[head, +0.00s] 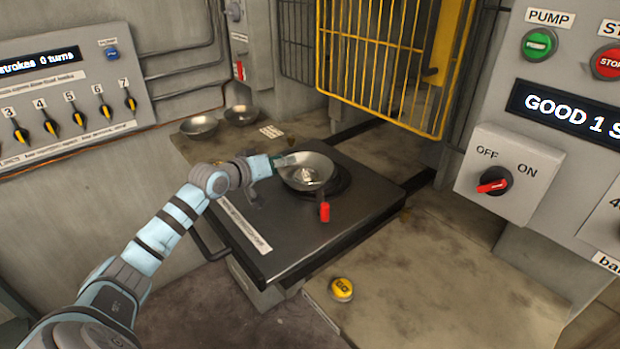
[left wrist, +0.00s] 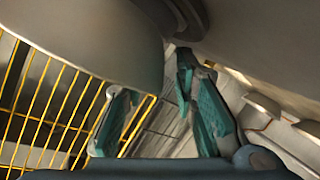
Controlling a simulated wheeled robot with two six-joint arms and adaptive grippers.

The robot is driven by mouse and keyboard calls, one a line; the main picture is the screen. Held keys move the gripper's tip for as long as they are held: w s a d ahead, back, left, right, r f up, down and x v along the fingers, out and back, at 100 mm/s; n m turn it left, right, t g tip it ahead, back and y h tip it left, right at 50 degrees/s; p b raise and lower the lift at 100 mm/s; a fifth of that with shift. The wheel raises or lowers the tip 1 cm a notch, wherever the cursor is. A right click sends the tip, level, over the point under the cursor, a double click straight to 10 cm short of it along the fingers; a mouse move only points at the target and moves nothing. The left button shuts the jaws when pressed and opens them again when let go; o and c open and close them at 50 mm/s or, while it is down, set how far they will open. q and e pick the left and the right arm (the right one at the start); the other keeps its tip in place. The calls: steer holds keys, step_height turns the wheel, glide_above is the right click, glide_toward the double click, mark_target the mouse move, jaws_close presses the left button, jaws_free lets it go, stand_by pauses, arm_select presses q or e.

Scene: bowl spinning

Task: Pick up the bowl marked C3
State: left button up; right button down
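A shiny metal bowl (head: 318,166) sits on the round dark support of the black machine table (head: 365,205). No C3 mark is readable on it. My left gripper (head: 285,160) is at the bowl's left rim in the head view. In the left wrist view, the bowl (left wrist: 85,30) fills the upper left, close to the teal fingers. These fingers (left wrist: 160,95) stand apart, with the bowl's edge reaching toward the gap between them; I cannot tell whether they touch it. Two more bowls, one (head: 198,126) left and one (head: 241,115) right, rest on the back bench. My right gripper is not in view.
A red-handled part (head: 324,212) stands at the table's front by the bowl. A yellow wire guard (head: 385,60) hangs behind. A yellow button (head: 342,290) is at the front.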

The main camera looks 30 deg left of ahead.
arm_select(q)
steer(key=shift+s+d+r, duration=0.1)
steer(key=shift+s+r, duration=0.1)
jaws_close()
steer(key=shift+w, duration=0.1)
steer(key=shift+w+f, duration=0.1)
